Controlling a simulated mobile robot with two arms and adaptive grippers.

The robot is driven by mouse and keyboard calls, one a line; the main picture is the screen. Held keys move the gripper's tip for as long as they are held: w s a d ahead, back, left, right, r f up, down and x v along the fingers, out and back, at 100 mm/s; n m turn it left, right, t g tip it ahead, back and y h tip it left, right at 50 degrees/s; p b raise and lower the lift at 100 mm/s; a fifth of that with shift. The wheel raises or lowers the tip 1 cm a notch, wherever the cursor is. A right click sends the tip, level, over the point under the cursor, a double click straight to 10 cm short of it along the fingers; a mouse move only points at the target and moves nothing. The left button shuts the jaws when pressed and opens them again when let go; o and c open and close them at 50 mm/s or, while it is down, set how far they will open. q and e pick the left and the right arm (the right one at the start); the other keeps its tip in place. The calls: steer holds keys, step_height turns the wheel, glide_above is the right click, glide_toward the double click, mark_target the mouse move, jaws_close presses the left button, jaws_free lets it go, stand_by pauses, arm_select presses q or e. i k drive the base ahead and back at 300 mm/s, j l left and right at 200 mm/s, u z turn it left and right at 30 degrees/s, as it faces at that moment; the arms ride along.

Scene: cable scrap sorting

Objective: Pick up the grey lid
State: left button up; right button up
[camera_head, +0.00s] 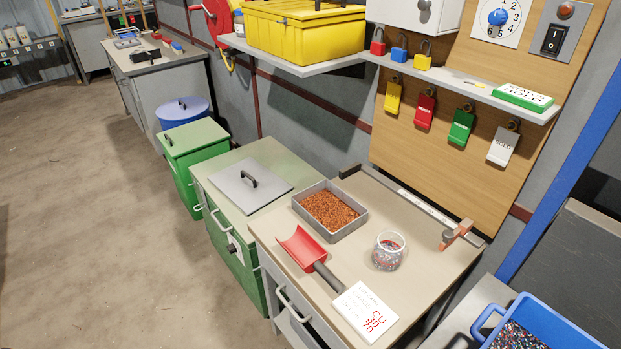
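The grey lid (243,190) is a flat, square plate with a dark arched handle (249,179) on its middle. It lies on top of the green cabinet (216,222), left of the wooden-topped workbench. Neither of my grippers shows in the head view, so nothing is seen touching the lid.
On the workbench (440,276) are a tray of copper granules (331,189), a red scoop (303,247), a glass jar (387,252) and a white card (365,311). A green bin (192,143) and blue bin (183,109) stand farther left. The floor (90,230) is clear.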

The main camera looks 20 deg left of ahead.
mark_target(247, 184)
steer(key=j+z, duration=0.45)
steer(key=j, duration=0.25)
steer(key=j+z, duration=0.5)
steer(key=j, duration=0.25)
steer(key=k+j+z, duration=0.15)
steer(key=j+z, duration=0.3)
steer(key=j, duration=0.25)
